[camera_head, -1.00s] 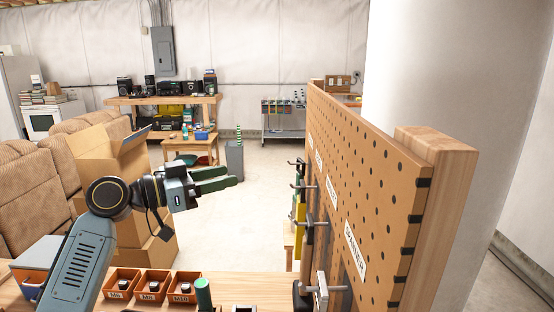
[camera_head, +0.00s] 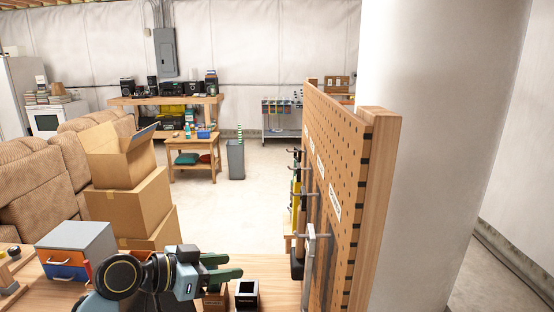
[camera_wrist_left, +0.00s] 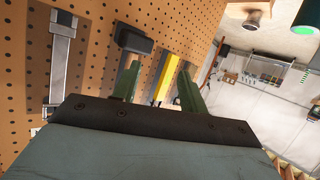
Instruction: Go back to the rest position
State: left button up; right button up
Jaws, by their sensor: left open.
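My left gripper (camera_head: 228,268) is low in the head view, over the workbench (camera_head: 268,268), with its green fingers pointing right. It is open and holds nothing. In the left wrist view its two green fingers (camera_wrist_left: 158,85) stand apart, in front of the pegboard (camera_wrist_left: 90,60). A yellow tool (camera_wrist_left: 166,80) on the board shows between the fingers, behind them. My right gripper is in neither view.
The pegboard (camera_head: 340,150) with hanging tools rises at the right of the workbench. A drawer box (camera_head: 75,250) and cardboard boxes (camera_head: 130,200) are at the left.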

pick_arm(q)
jog(key=s+a+f+n+g+y, duration=0.1)
jog(key=s+a+f+n+y, duration=0.15)
jog(key=s+f, duration=0.5)
jog(key=s+a+f+n+g+y, duration=0.1)
jog(key=s+f+y, duration=0.2)
jog(key=s+f, duration=0.45)
jog(key=s+a+f+n+g+y, duration=0.1)
jog(key=s+a+f+n+y, duration=0.2)
jog(key=s, duration=0.5)
jog(key=s+a+f+n+g+y, duration=0.1)
jog(key=s+a+y, duration=0.2)
jog(key=s+a, duration=0.3)
jog(key=s+f+g+b, duration=0.1)
jog(key=s+f+b, duration=0.15)
jog(key=f, duration=1.35)
jog(key=s+f+g+b, duration=0.1)
jog(key=f+b, duration=0.2)
jog(key=f, duration=1.4)
jog(key=s+a+f+b, duration=0.2)
jog(key=s+f, duration=0.6)
jog(key=s+a+f+g+b, duration=0.1)
jog(key=s+a+f+b, duration=0.1)
jog(key=s+f, duration=0.6)
jog(key=shift+f, duration=0.6)
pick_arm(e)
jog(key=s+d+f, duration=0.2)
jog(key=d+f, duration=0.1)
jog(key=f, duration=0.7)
